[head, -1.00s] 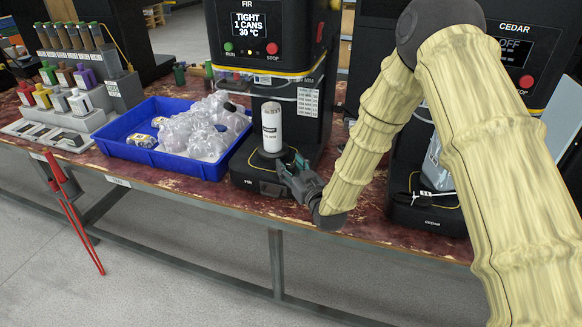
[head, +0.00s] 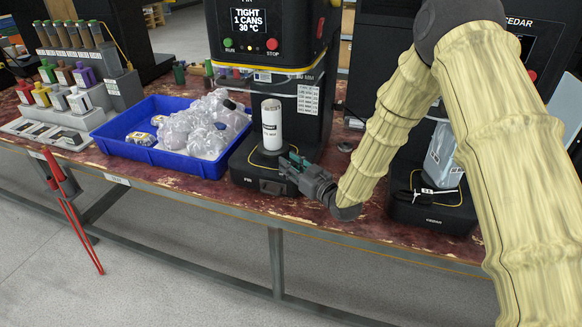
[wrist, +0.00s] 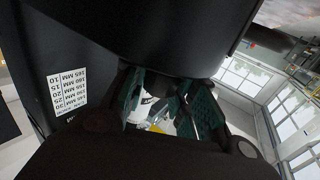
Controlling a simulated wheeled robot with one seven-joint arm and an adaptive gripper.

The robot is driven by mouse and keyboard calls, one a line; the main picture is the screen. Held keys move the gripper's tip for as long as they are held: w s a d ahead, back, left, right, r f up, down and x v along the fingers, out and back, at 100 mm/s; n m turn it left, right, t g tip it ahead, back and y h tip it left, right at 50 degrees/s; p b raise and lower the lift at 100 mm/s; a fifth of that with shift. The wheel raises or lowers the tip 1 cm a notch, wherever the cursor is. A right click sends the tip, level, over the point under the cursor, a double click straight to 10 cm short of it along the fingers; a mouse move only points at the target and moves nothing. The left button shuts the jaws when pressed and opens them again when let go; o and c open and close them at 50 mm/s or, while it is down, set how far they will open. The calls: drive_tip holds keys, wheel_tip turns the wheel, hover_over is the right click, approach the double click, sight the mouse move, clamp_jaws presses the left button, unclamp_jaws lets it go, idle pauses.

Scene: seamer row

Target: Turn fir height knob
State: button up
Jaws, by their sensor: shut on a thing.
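The FIR machine (head: 262,20) stands at the middle of the bench, its lit screen reading TIGHT, 1 CANS, 30 °C. A white can (head: 271,125) stands upright on its base plate. My gripper (head: 290,163) is low at the base's right front corner, beside the can. In the wrist view my gripper's teal fingers (wrist: 166,103) are close together, with the pale can partly showing between and behind them. My gripper is shut on the fir height knob, which the fingers hide.
A blue tray (head: 125,153) of clear plastic bags is left of the machine. The CEDAR machine (head: 430,213) stands to the right, behind my arm. A small grey round thing (head: 345,147) lies on the bench. A printed millimetre label (head: 308,99) is on FIR's column.

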sight(292, 163)
drive_tip(key=shift+n+g+y+b, duration=0.3)
drive_tip(key=shift+n+g+y, duration=1.15)
drive_tip(key=shift+g, duration=0.55)
drive_tip(key=shift+n+g+y+b, duration=0.25)
drive_tip(key=shift+n+g+y, duration=1)
drive_tip(key=shift+n+g, duration=0.6)
drive_tip(key=shift+g, duration=0.25)
drive_tip(key=o, duration=1)
drive_tip(key=shift+o, duration=0.2)
drive_tip(key=shift+r, duration=0.1)
wheel_tip(292, 163, up, 10)
drive_tip(key=shift+f, duration=0.1)
drive_tip(key=shift+d, duration=0.1)
